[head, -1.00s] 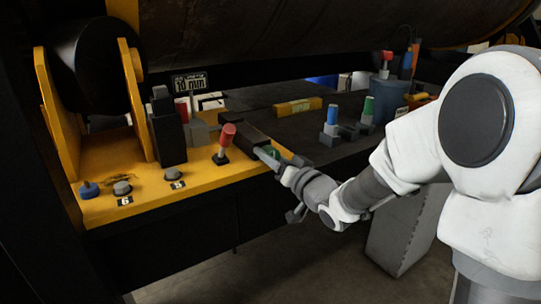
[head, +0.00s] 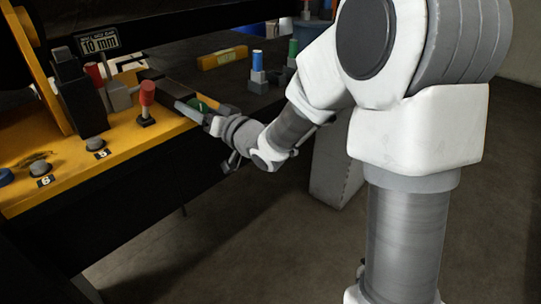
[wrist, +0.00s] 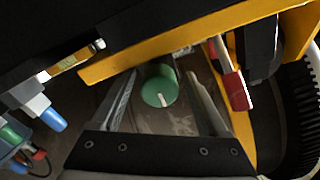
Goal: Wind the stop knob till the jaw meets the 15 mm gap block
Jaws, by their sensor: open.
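A round green knob with a white mark (wrist: 159,92) sits between the two fingers of my gripper (wrist: 161,78) in the wrist view. The fingers are apart, with a gap on each side of the knob. In the head view the green knob (head: 207,102) is partly hidden by my gripper (head: 194,108) at the bench's front edge. A sign reading 10 mm (head: 99,42) stands behind. A yellow block (head: 222,58) lies on the dark bench top; its marking is too small to read. I cannot tell which part is the jaw.
A red-topped lever (head: 147,98) stands left of my gripper and also shows in the wrist view (wrist: 237,92). Grey buttons marked 5 (head: 96,144) and 6 (head: 40,168) are on the yellow panel. Blue (head: 257,58) and green (head: 293,48) topped pieces stand behind. Floor in front is clear.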

